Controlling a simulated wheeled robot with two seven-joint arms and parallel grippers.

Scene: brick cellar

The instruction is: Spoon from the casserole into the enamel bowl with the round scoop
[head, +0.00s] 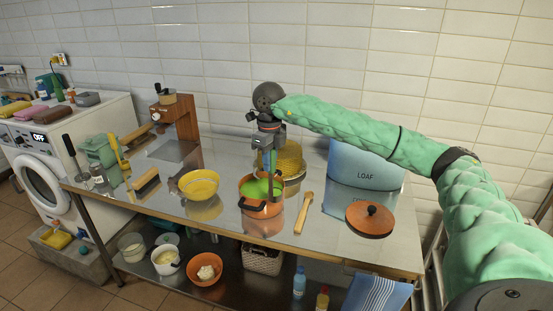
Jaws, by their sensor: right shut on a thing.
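The orange casserole (256,207) stands open on the steel table, with bright green contents (262,187) inside. My right gripper (267,150) points down above it, shut on the scoop (268,162). The scoop's thin upright handle runs down toward the green contents; its round end is hidden, and I cannot tell how deep it reaches. A yellow bowl (199,186), which looks like the enamel bowl, sits on the table left of the casserole, apart from it. Its inside looks yellow. My left gripper is not in view.
An orange lid (370,220) with a black knob and a wooden-handled tool (304,212) lie right of the casserole. A blue LOAF bin (365,165) and a yellow ribbed thing (292,160) stand behind. A brown machine (181,115) and brush (146,184) are at left.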

